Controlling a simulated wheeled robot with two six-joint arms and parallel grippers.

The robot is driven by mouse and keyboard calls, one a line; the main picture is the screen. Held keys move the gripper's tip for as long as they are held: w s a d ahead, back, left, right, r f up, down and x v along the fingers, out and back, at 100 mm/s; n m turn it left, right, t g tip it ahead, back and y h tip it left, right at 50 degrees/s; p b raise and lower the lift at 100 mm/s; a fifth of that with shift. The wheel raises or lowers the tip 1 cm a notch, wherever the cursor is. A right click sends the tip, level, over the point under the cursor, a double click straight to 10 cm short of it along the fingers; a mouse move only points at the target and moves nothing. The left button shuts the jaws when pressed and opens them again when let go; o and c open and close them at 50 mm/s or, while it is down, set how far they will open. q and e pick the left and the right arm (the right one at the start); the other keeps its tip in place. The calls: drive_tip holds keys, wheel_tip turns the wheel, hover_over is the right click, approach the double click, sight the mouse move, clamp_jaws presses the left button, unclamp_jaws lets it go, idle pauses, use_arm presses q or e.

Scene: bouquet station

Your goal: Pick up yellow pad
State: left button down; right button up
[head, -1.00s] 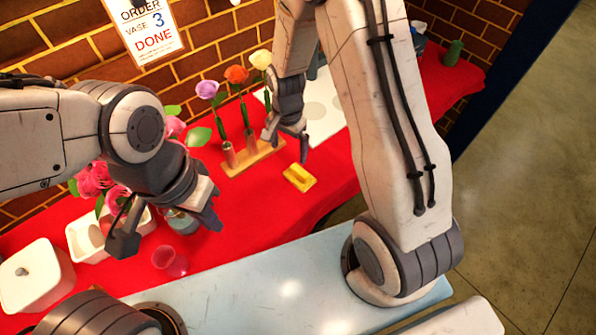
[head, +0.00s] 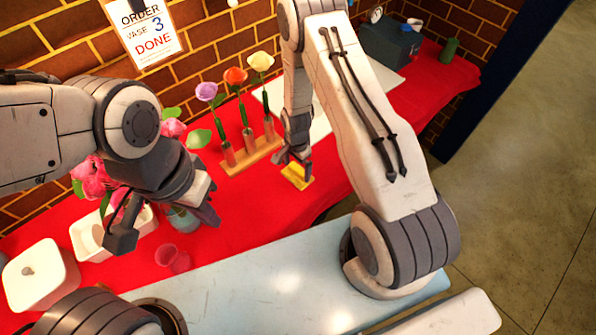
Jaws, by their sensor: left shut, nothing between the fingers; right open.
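The yellow pad (head: 296,180) lies on the red-covered table, near its front edge, in the middle of the head view. My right gripper (head: 293,164) is open, pointing down right at the pad, and hides part of its upper side. Whether the fingers touch the pad I cannot tell. My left gripper (head: 208,212) is shut and empty, held at the left in front of a bunch of pink flowers (head: 95,180).
A wooden rack (head: 252,155) with purple, orange and yellow flowers stands just left of the pad. A pink glass (head: 172,259), white tray (head: 90,238) and lidded white box (head: 40,275) stand at the left. A dark box (head: 388,46) and green bottle (head: 449,49) stand at the back right.

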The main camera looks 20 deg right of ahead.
sight(299, 171)
drive_tip(key=shift+f, duration=0.7)
drive_tip(key=c, duration=1.1)
drive_tip(key=shift+r, duration=0.2)
drive_tip(key=shift+r+b, duration=0.3)
drive_tip(key=shift+r, duration=0.35)
drive_tip(key=r, duration=0.1)
drive_tip(key=r+b, duration=0.1)
drive_tip(key=shift+s+d+r, duration=0.15)
drive_tip(key=shift+s+r, duration=0.15)
drive_tip(key=shift+r, duration=0.1)
drive_tip(key=s+d+r, duration=0.1)
drive_tip(key=s+r, duration=0.1)
drive_tip(key=s, duration=0.1)
drive_tip(key=s+d+r+b, duration=0.1)
drive_tip(key=s+d+r, duration=0.1)
drive_tip(key=s, duration=0.1)
drive_tip(key=s+d+r+b, duration=0.1)
drive_tip(key=s+r, duration=0.1)
drive_tip(key=s, duration=0.2)
drive_tip(key=shift+d+r, duration=0.15)
drive_tip(key=shift+r, duration=0.15)
